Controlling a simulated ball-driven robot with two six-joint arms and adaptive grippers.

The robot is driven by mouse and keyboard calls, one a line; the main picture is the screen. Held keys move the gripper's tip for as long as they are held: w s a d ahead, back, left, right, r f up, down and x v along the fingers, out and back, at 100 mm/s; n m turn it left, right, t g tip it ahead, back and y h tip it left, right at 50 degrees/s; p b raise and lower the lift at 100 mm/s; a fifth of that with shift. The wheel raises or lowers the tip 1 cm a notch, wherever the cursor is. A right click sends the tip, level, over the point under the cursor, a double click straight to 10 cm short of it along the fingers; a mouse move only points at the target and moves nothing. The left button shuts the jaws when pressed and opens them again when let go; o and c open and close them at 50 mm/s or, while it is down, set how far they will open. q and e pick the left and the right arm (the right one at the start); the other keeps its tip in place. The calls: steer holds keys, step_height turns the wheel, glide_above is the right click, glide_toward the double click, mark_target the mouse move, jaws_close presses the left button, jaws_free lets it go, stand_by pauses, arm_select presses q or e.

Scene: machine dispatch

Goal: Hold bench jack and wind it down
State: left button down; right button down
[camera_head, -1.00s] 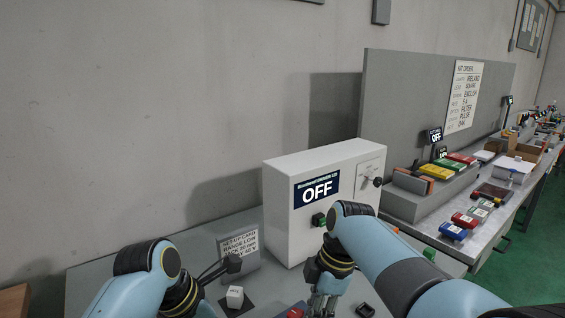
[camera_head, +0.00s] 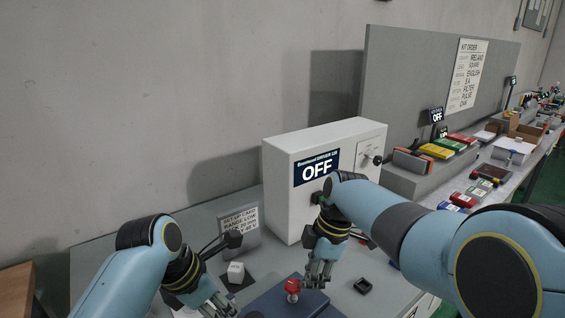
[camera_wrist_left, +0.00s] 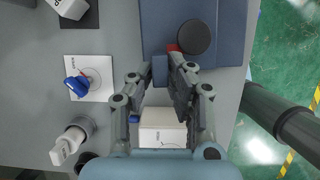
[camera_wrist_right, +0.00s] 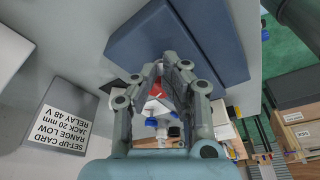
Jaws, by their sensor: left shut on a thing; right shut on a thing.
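The blue bench jack (camera_head: 262,303) lies low in the head view, with a red knob (camera_head: 292,288) on it. My left gripper (camera_head: 222,308) is shut at the jack's left side. In the left wrist view its fingertips (camera_wrist_left: 160,66) meet the jack's blue edge (camera_wrist_left: 220,60), next to a round black part (camera_wrist_left: 193,38) and a bit of red. My right gripper (camera_head: 318,280) points down at the jack's far right side. In the right wrist view its fingertips (camera_wrist_right: 165,65) are shut at the blue body's edge (camera_wrist_right: 205,40). The fingers hide the exact contact of both.
A white cabinet (camera_head: 280,190) reading OFF stands behind. A set-up card (camera_head: 240,222) reading JACK 20 mm is left of it. A white block (camera_head: 236,270) and a small black part (camera_head: 362,286) lie near the jack. Another bench with coloured modules (camera_head: 435,151) is at right.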

steer(key=shift+w+a, duration=0.15)
steer(key=shift+a, duration=0.1)
stand_by(0.3)
steer(key=shift+w+d+r, duration=0.1)
steer(key=shift+w+d, duration=0.15)
steer(key=shift+d, duration=0.15)
steer(key=shift+a+v, duration=0.2)
steer(key=shift+v, duration=0.75)
steer(key=shift+a+v, duration=0.2)
steer(key=shift+v, duration=0.75)
steer(key=shift+a+v, duration=0.2)
steer(key=shift+v, duration=0.75)
steer(key=shift+s+r, duration=0.15)
steer(key=s+f, duration=0.1)
steer(key=f, duration=0.1)
steer(key=s+f, duration=0.2)
steer(key=shift+f, duration=0.25)
steer(key=shift+x, duration=0.8)
